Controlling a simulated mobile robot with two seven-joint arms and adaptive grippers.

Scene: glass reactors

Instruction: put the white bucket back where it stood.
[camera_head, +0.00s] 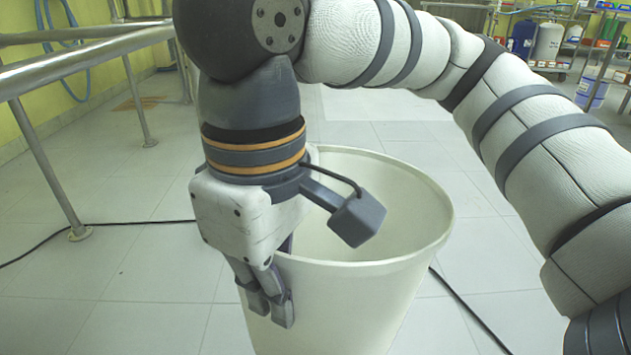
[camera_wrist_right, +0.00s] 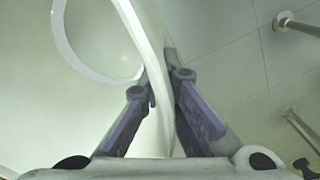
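The white bucket (camera_head: 345,305) is large, open-topped and stands out in the middle of the head view, with its rim up. Its base is below the picture, so I cannot tell whether it touches the floor. My right gripper (camera_head: 268,303) points down at the bucket's near left rim. In the right wrist view, the gripper (camera_wrist_right: 160,85) has one finger on each side of the bucket wall (camera_wrist_right: 148,45), closed against it. The inside of the bucket that shows looks empty. My left gripper is not in view.
A metal railing (camera_head: 90,50) runs along the left, with posts on the floor. A black cable (camera_head: 130,222) crosses the tiled floor behind the bucket. Shelves with containers (camera_head: 548,45) stand at the back right. Open floor (camera_head: 390,115) lies behind the bucket.

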